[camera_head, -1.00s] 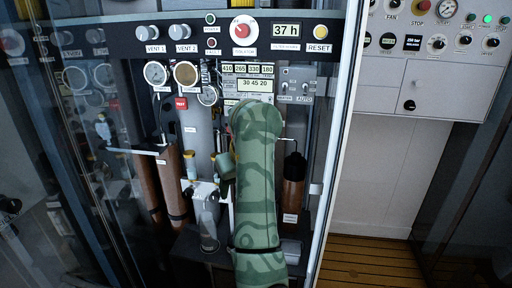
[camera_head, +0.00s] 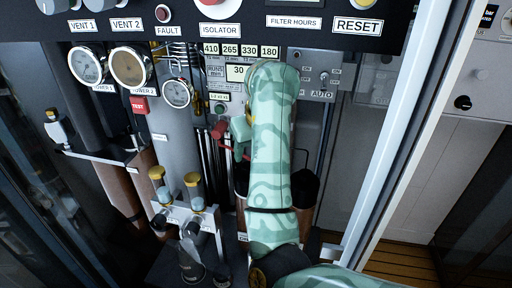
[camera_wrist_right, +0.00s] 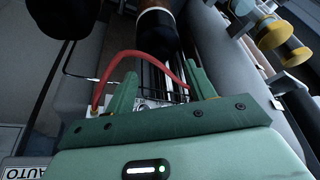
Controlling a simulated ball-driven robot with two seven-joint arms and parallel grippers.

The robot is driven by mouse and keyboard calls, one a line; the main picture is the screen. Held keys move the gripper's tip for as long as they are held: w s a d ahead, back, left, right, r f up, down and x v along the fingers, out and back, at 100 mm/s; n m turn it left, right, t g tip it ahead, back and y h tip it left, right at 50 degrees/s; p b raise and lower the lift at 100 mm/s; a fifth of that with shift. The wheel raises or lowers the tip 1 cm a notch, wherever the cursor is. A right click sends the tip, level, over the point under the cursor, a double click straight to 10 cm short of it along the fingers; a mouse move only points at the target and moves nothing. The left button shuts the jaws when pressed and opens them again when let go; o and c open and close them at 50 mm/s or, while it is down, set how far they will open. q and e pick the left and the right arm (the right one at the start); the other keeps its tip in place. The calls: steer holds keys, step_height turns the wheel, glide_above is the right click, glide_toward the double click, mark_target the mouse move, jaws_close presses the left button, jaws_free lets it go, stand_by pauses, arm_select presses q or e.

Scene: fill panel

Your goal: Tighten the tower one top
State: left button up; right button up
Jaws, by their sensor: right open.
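My right gripper (camera_head: 238,138) reaches into the panel cabinet at the end of my green patterned arm. In the right wrist view its two fingers (camera_wrist_right: 160,88) stand apart with nothing gripped between them. A red hose (camera_wrist_right: 124,54) loops past the fingers. The gauge marked tower 1 (camera_head: 88,65) and the gauge marked tower 2 (camera_head: 130,67) are at the upper left. A grey upright cylinder (camera_head: 172,136) stands left of my gripper. I cannot tell which part is the tower one top. My left gripper is out of view.
Yellow-topped fittings (camera_head: 193,180) stand low in front of the grey cylinder, and show in the wrist view (camera_wrist_right: 275,35). A dark cylinder (camera_wrist_right: 158,30) is beyond the fingers. The cabinet's pale door frame (camera_head: 408,130) bounds the right side.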

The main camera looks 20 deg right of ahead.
steer(key=shift+w+f, duration=0.15)
steer(key=shift+w, duration=0.1)
steer(key=b+x, duration=0.5)
steer(key=x, duration=0.2)
steer(key=shift+b, duration=0.3)
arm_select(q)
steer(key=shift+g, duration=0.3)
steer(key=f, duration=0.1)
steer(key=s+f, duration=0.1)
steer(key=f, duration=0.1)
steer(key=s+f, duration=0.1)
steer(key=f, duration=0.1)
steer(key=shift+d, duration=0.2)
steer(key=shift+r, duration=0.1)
arm_select(e)
steer(key=c, duration=1)
